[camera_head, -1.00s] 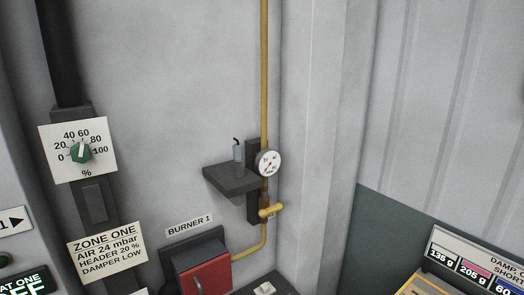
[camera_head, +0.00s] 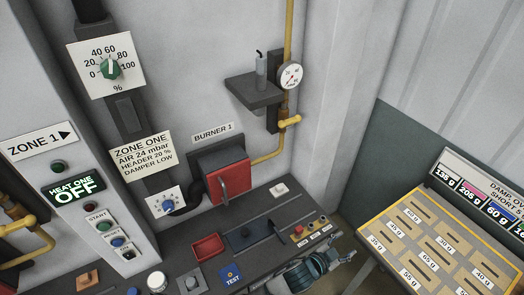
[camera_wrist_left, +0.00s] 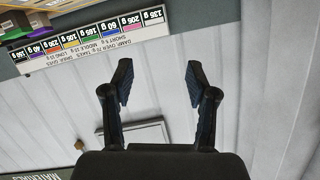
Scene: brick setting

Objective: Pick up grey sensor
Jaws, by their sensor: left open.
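The grey sensor (camera_head: 262,68) is a small upright grey cylinder with a dark wire curving from its top. It stands on a dark wall shelf (camera_head: 252,90), left of a round white gauge. My left gripper (camera_head: 348,247) shows small at the bottom of the head view, low and right of the sensor and well apart from it. In the left wrist view my left gripper (camera_wrist_left: 160,85) has its two fingers spread, with nothing between them. The sensor does not show in the left wrist view. My right gripper is in neither view.
A yellow pipe (camera_head: 289,20) with a yellow valve handle (camera_head: 290,121) runs beside the shelf. A red-fronted burner box (camera_head: 229,176) is below it. A dark console (camera_head: 262,222) with switches and a red tray is at the bottom. A slotted weight board (camera_head: 440,235) stands at the right.

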